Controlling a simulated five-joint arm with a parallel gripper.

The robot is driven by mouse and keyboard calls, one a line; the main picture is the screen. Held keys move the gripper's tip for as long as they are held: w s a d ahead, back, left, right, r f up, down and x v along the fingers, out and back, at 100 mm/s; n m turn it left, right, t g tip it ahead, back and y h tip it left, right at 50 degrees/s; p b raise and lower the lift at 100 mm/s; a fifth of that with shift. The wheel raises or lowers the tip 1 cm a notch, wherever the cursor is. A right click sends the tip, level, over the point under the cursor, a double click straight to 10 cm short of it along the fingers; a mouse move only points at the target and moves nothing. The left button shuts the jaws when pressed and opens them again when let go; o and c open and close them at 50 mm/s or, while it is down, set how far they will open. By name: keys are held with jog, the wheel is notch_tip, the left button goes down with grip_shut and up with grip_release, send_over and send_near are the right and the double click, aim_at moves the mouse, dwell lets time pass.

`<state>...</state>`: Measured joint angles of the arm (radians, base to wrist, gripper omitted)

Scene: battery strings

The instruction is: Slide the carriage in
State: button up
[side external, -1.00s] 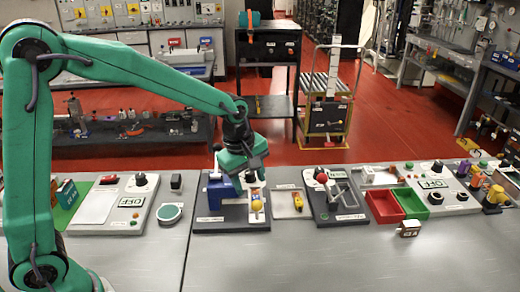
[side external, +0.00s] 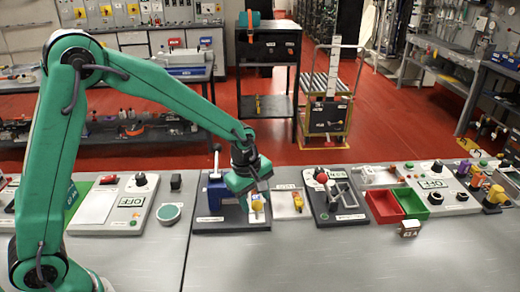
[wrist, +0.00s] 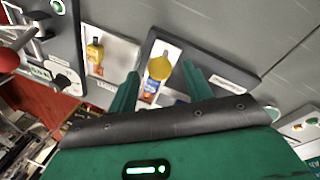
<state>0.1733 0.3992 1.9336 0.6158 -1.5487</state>
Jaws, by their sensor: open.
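A dark base plate (side external: 235,224) on the bench carries a blue block (side external: 217,192) and a yellow rounded knob (side external: 258,206). The knob (wrist: 160,68) sits on a pale and orange piece (wrist: 150,88) that seems to be part of the carriage; how far in it stands I cannot tell. My gripper (side external: 256,196) is low over this station, pointing down. In the wrist view my gripper (wrist: 160,76) is open, one green finger on each side of the knob and pale piece. Gaps show on both sides. My gripper hides part of the station in the side view.
To the right are a pale plate with a yellow part (side external: 298,201), a dark plate with a red knob (side external: 322,178), and red (side external: 384,207) and green (side external: 411,204) bins. A round pad (side external: 169,212) lies left. The bench front is mostly clear.

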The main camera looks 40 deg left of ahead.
jog(key=shift+w+f, duration=0.1)
jog(key=shift+f, duration=0.6)
grip_shut()
jog(key=shift+s+a, duration=2.65)
grip_release()
jog(key=shift+r, duration=0.2)
